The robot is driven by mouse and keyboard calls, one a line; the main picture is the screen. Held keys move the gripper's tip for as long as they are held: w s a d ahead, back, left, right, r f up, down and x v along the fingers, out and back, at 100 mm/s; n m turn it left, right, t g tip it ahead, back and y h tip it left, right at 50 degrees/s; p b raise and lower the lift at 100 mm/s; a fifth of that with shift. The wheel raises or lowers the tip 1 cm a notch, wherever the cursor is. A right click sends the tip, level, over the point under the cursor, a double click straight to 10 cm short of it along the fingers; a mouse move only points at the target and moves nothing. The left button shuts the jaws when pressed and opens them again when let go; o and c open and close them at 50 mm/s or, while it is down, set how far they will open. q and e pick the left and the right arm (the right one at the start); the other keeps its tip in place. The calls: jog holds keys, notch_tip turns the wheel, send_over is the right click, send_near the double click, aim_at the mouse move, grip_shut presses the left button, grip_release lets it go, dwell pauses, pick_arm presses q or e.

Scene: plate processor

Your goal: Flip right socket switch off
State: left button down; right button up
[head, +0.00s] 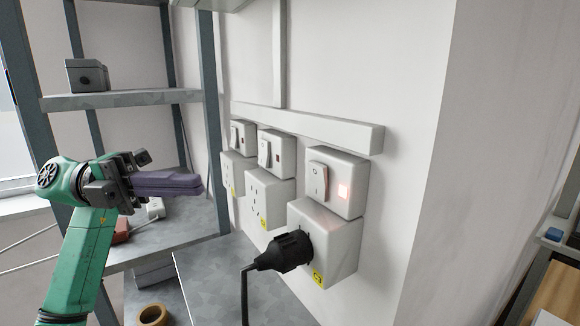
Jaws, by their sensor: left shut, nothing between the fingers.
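My right gripper is not in view.
A metal shelf unit (118,98) stands at the left, with a grey box (87,76) on it. A roll of tape (153,315) lies low at the bottom. A white cable duct (306,127) runs above the switches. Open space lies in front of the right switch.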

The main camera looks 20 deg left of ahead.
pick_arm(q)
jog(key=p, duration=0.4)
send_near(316, 174)
jog(key=s+d, duration=0.3)
jog(key=w+d+p, duration=0.1)
jog(key=w+d+r+p, duration=0.1)
jog(key=shift+w+d, duration=0.3)
jog(key=shift+d, duration=0.1)
jog(key=shift+w+d+f, duration=0.2)
jog(key=shift+w+f, duration=0.05)
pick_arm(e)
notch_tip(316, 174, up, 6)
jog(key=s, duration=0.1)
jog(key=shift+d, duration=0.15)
pick_arm(q)
jog(key=shift+r, duration=0.1)
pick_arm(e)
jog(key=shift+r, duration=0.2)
pick_arm(q)
jog(key=shift+w+d+r+p, duration=0.15)
jog(key=shift+r+p, duration=0.15)
jog(key=shift+p, duration=0.45)
jog(key=shift+f+n, duration=0.25)
jog(key=shift+n, duration=0.05)
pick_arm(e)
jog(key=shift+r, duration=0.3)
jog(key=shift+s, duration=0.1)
